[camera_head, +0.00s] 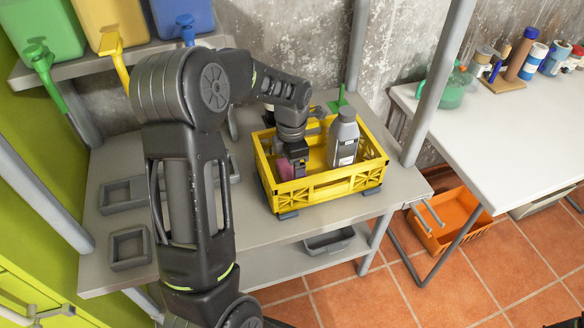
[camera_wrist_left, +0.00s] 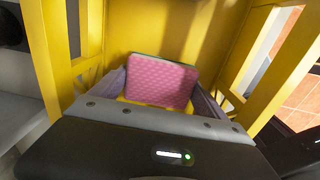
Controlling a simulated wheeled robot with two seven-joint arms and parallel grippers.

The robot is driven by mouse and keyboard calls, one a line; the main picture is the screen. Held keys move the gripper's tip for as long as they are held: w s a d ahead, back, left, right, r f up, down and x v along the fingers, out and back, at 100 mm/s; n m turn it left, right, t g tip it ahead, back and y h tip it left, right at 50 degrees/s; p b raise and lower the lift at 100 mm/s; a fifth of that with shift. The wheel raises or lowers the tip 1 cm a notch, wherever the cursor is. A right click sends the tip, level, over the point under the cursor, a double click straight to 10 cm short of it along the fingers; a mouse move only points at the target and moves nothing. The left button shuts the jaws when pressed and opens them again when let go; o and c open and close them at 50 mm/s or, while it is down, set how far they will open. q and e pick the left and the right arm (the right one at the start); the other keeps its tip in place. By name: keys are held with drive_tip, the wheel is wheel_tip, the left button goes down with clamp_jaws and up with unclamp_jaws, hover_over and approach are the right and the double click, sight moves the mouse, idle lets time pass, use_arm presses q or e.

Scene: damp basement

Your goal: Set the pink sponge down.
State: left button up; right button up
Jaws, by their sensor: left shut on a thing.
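The pink sponge (camera_wrist_left: 160,80) is between the two fingers of my left gripper (camera_wrist_left: 160,95) in the left wrist view, with its textured pink face toward the camera. My left gripper (camera_head: 293,165) is shut on it and reaches down inside the yellow crate (camera_head: 330,186) in the head view. A small part of the pink sponge (camera_head: 285,168) shows beside the fingers there. The crate's yellow wall (camera_wrist_left: 150,25) surrounds the fingers in the wrist view. I cannot tell whether the sponge touches the crate floor. My right gripper is not in view.
A grey bottle (camera_head: 343,138) stands in the crate, right of my left gripper. The crate is on a grey shelf table (camera_head: 240,220) with grey open trays (camera_head: 130,246) at left. Coloured bins (camera_head: 113,20) are above. A white table (camera_head: 500,150) and an orange crate (camera_head: 450,220) are at right.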

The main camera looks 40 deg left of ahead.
sight(292, 169)
use_arm(q)
drive_tip(key=shift+f, duration=0.2)
drive_tip(key=o, duration=1.2)
drive_tip(key=shift+c, duration=0.2)
drive_tip(key=shift+r, duration=0.1)
wheel_tip(292, 169, up, 12)
drive_tip(key=shift+r, duration=0.1)
